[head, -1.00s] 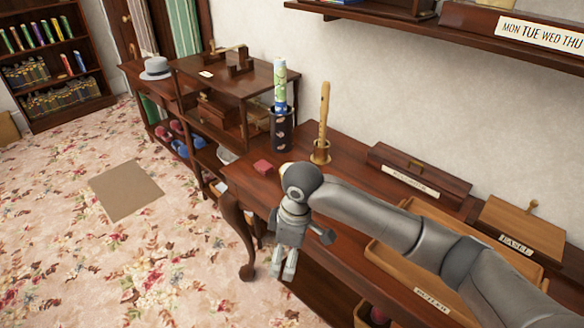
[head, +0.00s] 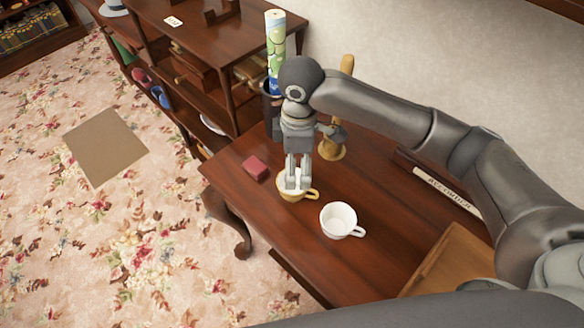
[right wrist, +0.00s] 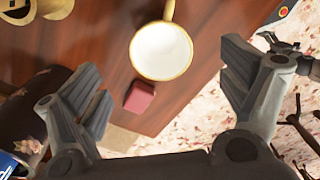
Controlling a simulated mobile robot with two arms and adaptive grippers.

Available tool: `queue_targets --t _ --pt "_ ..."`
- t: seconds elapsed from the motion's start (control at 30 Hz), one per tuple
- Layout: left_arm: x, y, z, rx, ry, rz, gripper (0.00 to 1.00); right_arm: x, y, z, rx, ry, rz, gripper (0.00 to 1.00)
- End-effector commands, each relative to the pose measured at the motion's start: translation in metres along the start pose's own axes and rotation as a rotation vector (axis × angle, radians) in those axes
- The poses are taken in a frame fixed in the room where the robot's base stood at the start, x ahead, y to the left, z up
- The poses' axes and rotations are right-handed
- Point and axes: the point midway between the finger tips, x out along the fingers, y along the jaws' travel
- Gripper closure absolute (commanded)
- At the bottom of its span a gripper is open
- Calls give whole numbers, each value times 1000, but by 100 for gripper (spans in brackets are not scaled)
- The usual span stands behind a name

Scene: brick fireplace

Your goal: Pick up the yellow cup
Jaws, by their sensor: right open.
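The yellow cup (head: 288,196) stands upright on the brown desk, its handle pointing right in the head view. Its inside is white and looks empty in the right wrist view (right wrist: 161,52), where its handle points up. My right gripper (head: 298,184) points down over the cup, and its fingertips overlap the cup's mouth in the head view. In the right wrist view my gripper (right wrist: 163,80) is open, with fingers wide apart on either side and the cup between and beyond them. I cannot tell whether they touch it. My left gripper is not in view.
A white cup (head: 338,222) stands close by at the lower right. A small red block (head: 256,168) lies near the desk's left edge. A wooden flute in a stand (head: 332,146) and a rolled poster (head: 275,48) in a dark holder stand behind. A wooden tray (head: 450,265) is at right.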

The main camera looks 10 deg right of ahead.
Motion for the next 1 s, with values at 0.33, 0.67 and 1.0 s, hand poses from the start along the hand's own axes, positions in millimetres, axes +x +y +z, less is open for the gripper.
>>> queue_targets --t 0.33,0.67,1.0 --pt "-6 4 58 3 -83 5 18 44 0 1 2 -3 -1 7" --pt "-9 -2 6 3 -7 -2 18 87 5 -1 2 -4 -2 7" --pt "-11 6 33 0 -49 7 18 97 5 -2 1 -2 1 7"
